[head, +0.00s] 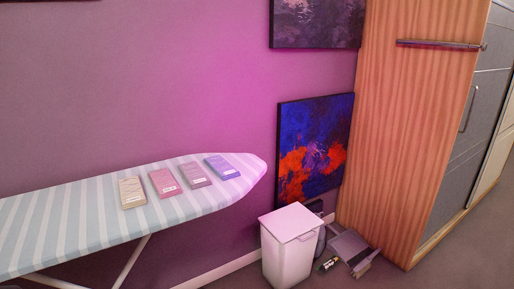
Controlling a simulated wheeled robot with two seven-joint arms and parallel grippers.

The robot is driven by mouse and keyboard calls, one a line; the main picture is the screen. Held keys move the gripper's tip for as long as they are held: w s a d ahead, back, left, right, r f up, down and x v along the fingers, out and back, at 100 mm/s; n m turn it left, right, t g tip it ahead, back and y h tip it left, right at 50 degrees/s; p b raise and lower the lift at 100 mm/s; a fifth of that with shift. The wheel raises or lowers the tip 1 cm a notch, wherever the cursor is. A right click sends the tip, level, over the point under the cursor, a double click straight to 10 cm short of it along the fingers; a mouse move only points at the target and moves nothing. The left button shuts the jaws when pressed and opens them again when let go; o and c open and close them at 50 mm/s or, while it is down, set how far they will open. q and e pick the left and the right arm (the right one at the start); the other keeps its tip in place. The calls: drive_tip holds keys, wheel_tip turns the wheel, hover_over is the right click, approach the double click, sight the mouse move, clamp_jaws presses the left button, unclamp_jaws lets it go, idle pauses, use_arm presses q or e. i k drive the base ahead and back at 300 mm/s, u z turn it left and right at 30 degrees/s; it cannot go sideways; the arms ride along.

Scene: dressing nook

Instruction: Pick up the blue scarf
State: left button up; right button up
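The blue scarf (221,164) appears as a flat folded blue-violet rectangle with a small white label. It lies on the striped ironing board (90,215), near the board's rounded right end. It is the rightmost of several similar folded pieces in a row. Neither of my grippers shows in the head view.
Left of it lie a mauve piece (194,175), a pink piece (164,183) and a beige piece (132,192). A white lidded bin (286,255) and a grey dustpan (347,247) are on the floor by the wooden wardrobe (405,130). The board's left part is clear.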

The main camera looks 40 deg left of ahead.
sight(226, 171)
drive_tip(key=i, duration=2.45)
drive_tip(key=u, duration=3.9)
